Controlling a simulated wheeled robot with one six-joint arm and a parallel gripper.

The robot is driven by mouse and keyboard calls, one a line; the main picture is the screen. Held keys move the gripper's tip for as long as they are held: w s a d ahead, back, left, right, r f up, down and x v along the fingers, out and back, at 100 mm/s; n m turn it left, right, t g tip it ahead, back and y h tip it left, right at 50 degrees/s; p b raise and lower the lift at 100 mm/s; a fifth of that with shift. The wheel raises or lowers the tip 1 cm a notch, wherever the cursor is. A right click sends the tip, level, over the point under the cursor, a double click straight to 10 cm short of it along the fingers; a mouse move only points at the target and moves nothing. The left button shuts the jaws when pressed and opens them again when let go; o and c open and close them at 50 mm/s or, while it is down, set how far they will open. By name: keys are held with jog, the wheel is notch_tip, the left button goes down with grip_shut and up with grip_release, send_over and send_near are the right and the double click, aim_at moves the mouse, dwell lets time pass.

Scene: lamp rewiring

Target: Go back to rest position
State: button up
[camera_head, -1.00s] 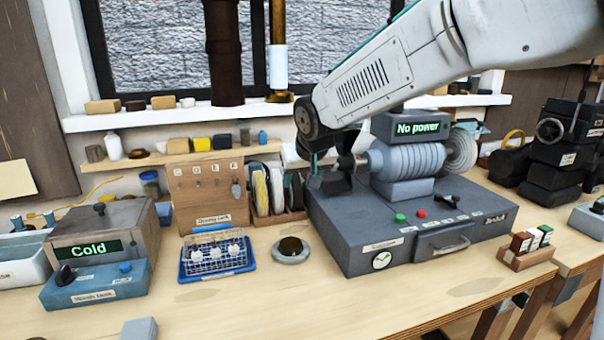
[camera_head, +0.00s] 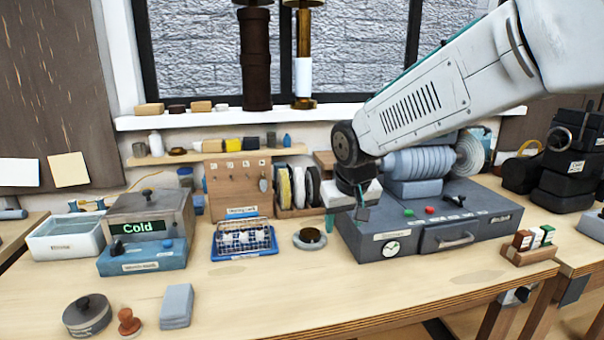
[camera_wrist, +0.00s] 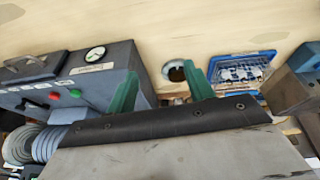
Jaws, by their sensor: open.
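My gripper (camera_wrist: 162,92) is open in the wrist view, with two green fingers apart and nothing between them. In the head view my gripper (camera_head: 346,214) hangs at the left end of the grey machine (camera_head: 400,243), above the bench and apart from it. One green fingertip shows there; the rest is hidden by my wrist. The grey machine has a ribbed grey cylinder on top, red and green buttons, a dial and a drawer. It also shows at the left of the wrist view (camera_wrist: 120,62).
A round grey dish (camera_head: 309,240) and a blue tray with a wire rack (camera_head: 243,255) stand left of the machine. A box reading "Cold" (camera_head: 150,228) is farther left. A small block rack (camera_head: 530,255) stands right. The bench front middle (camera_head: 330,295) is clear.

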jog(key=s+d+m+g, duration=0.1)
jog(key=s+d, duration=0.4)
jog(key=s, duration=0.5)
jog(key=s+d+r+m+g, duration=0.1)
jog(key=s+d, duration=0.4)
jog(key=s, duration=0.6)
jog(key=s+d+r, duration=0.1)
jog(key=s+d, duration=0.5)
jog(key=s, duration=0.5)
jog(key=shift+m+g, duration=0.4)
jog(key=shift+w, duration=0.1)
jog(key=shift+c, duration=0.2)
